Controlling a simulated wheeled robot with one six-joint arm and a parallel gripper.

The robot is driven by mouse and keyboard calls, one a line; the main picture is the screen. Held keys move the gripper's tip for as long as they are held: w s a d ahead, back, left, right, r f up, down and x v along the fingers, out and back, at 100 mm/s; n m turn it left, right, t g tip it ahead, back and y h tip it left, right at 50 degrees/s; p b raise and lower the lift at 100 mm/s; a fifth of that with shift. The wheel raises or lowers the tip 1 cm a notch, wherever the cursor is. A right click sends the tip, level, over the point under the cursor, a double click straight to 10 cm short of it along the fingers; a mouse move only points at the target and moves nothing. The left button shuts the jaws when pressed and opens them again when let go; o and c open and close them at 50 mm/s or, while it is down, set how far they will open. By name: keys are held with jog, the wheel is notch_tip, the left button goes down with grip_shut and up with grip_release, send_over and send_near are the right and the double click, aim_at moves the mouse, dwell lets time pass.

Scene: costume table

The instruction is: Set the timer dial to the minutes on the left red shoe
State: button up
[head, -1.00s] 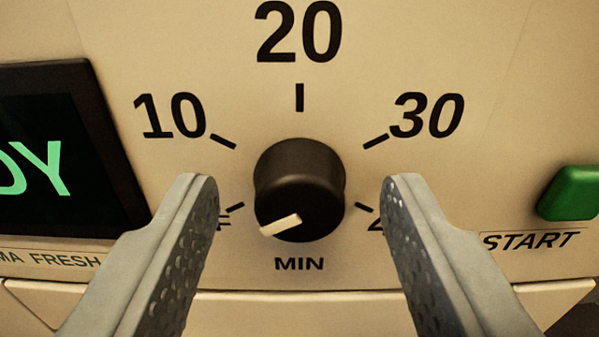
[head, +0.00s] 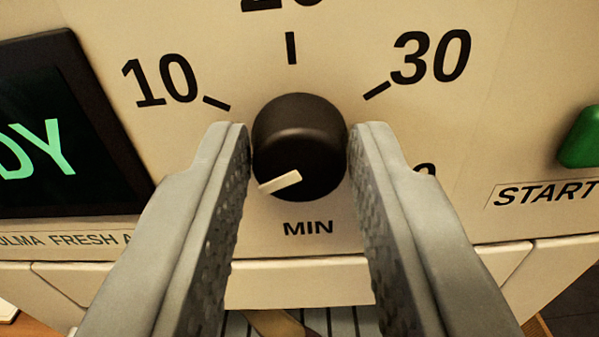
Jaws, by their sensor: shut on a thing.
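The timer dial (head: 300,135) is a round black knob on a cream panel, with a white pointer (head: 280,182) aimed to the lower left. The marks 10 (head: 160,80) and 30 (head: 431,57) show, and the 20 is cut off at the top edge. The lower-left label and most of the lower-right one are hidden behind my fingers. My gripper (head: 300,150) is shut on the dial, one finger on each side of the knob. The left red shoe is not in view.
A dark screen (head: 60,120) with green letters ending in "DY" is at the left. A green START button (head: 581,138) is at the right edge. Below the panel's lower edge, a striped surface shows between my fingers.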

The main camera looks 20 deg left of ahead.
jog(key=m, duration=0.5)
jog(key=shift+d+m, duration=0.1)
jog(key=shift+m, duration=0.3)
jog(key=m, duration=0.4)
jog(key=shift+f+m, duration=0.1)
jog(key=shift+m, duration=0.3)
jog(key=o, duration=0.9)
jog(key=shift+o, duration=0.2)
jog(key=v, duration=1.7)
jog(key=shift+s+d, duration=0.1)
jog(key=shift+s, duration=0.05)
